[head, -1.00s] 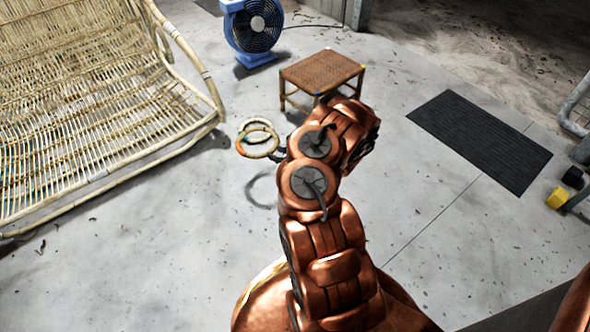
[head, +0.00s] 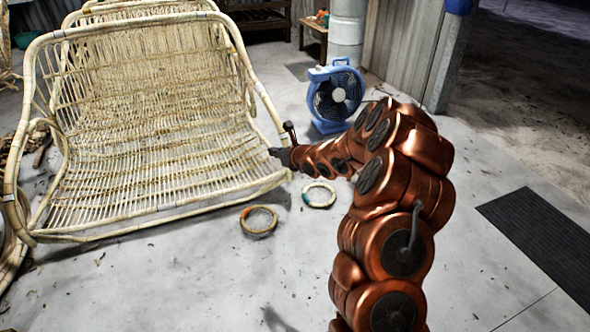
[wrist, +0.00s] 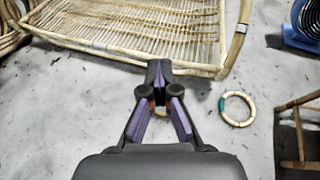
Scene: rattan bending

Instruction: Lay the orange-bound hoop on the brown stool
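The orange-bound hoop (head: 259,233) appears to lie flat on the concrete, left of a second hoop with a teal binding (head: 319,205). My gripper (head: 272,152) is above and apart from both, near the rattan bench's front right corner. In the wrist view my gripper (wrist: 159,72) has its fingertips together with no hoop between them. An orange patch shows through the finger gap; the rest of that hoop is hidden there. The teal-bound hoop (wrist: 225,116) lies to the right. Part of the brown stool (wrist: 301,140) shows at the right edge; my arm hides it in the head view.
The large rattan bench (head: 150,170) fills the left. A blue fan (head: 335,97) stands behind my arm. A black mat (head: 545,235) lies at the right. Bare floor (head: 180,290) is free in front of the hoops.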

